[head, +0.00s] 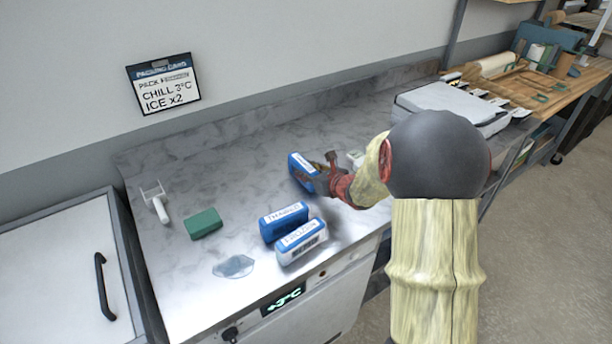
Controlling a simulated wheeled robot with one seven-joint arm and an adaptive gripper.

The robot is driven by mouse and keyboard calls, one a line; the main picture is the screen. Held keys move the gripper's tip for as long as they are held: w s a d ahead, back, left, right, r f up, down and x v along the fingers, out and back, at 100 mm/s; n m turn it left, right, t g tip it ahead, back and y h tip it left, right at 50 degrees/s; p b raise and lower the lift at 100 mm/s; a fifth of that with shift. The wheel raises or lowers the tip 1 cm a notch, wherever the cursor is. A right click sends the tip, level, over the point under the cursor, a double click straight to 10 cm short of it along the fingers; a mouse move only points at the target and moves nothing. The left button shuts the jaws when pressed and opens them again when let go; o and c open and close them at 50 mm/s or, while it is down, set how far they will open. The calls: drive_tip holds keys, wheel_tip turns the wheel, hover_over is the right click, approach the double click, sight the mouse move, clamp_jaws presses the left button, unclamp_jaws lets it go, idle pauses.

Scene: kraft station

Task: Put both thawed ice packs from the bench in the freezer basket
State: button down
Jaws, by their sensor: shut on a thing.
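My gripper (318,175) is shut on a blue ice pack (300,165) with a white label, over the middle of the marble-look bench (180,270). The label is too small to read, and I cannot tell whether the pack is lifted clear. A second blue pack, marked THAWED (284,222), lies on the bench nearer the front. A paler pack marked FROZEN (301,243) lies close in front of it. No freezer basket is in view. A closed grey-white lid (55,270) with a dark handle (104,286) is at the left.
A green block (204,223), a white-handled tool (157,204) and a clear puddle-like patch (234,266) are on the left of the bench. A small white item (355,158) is behind my gripper. A pale flat case (450,105) stands to the right.

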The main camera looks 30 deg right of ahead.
drive_tip(key=shift+r, duration=0.1)
drive_tip(key=c, duration=1.5)
unclamp_jaws()
drive_tip(key=shift+f, duration=0.25)
drive_tip(key=shift+o, duration=0.4)
